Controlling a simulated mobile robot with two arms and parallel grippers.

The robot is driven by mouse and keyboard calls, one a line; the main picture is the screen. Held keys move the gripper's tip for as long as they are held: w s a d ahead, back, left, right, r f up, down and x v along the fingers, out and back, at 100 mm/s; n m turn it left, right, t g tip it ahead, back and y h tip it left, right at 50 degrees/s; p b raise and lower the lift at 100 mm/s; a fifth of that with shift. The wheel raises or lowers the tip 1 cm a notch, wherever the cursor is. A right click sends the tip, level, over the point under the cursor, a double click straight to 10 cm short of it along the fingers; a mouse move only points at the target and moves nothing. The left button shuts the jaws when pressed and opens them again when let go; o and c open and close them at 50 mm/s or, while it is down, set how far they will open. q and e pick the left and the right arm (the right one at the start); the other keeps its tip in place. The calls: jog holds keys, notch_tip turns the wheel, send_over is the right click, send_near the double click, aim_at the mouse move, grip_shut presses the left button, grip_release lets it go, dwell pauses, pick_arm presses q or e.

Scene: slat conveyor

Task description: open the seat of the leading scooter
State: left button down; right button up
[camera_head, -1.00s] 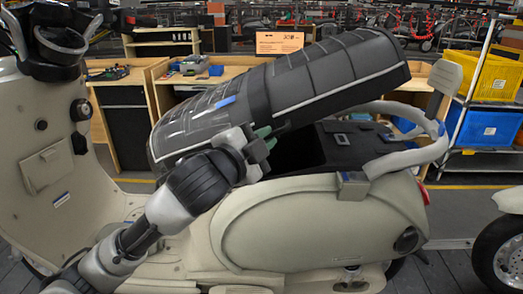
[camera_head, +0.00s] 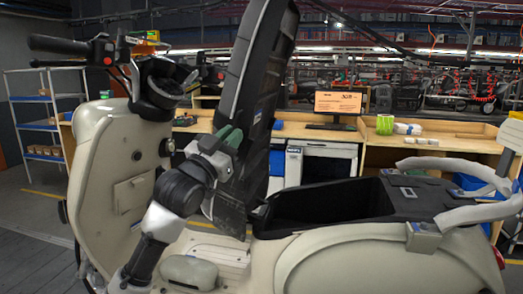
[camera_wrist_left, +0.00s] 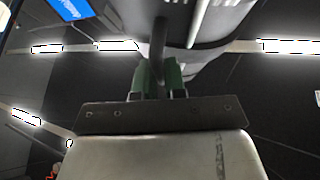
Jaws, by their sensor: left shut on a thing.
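The cream scooter (camera_head: 350,262) fills the lower part of the head view. Its black seat (camera_head: 262,65) stands nearly upright, tilted slightly right at the top. The dark storage well (camera_head: 325,203) under it is uncovered. My left gripper (camera_head: 232,138) is shut on the seat, low on its side edge, with its green fingers against it. In the left wrist view the green fingers (camera_wrist_left: 158,80) close around a thin dark part under the pale seat underside or body; which one I cannot tell. My right gripper is not in view.
The handlebar (camera_head: 75,48) and front shield (camera_head: 110,160) stand left of the seat. A grey tube rail (camera_head: 450,165) runs behind the well. A shelf rack (camera_head: 38,125) is far left.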

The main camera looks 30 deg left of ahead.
aim_at(221, 124)
pick_arm(q)
jog(key=a, duration=0.1)
jog(key=a+n+y, duration=0.1)
jog(key=s+a+n+b, duration=0.1)
jog(key=a, duration=0.1)
jog(key=shift+s+f+y, duration=0.1)
jog(key=shift+f+y, duration=0.2)
jog(key=shift+s+a+f+n+t+y, duration=0.15)
jog(key=shift+a+n+t+y, duration=0.2)
jog(key=shift+a+n, duration=0.35)
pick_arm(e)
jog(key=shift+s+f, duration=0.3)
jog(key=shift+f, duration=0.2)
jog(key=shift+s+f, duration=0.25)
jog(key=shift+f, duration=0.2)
pick_arm(q)
jog(key=c, duration=1.2)
grip_release()
jog(key=shift+d, duration=0.1)
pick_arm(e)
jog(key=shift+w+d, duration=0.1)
pick_arm(q)
jog(key=shift+f, duration=0.1)
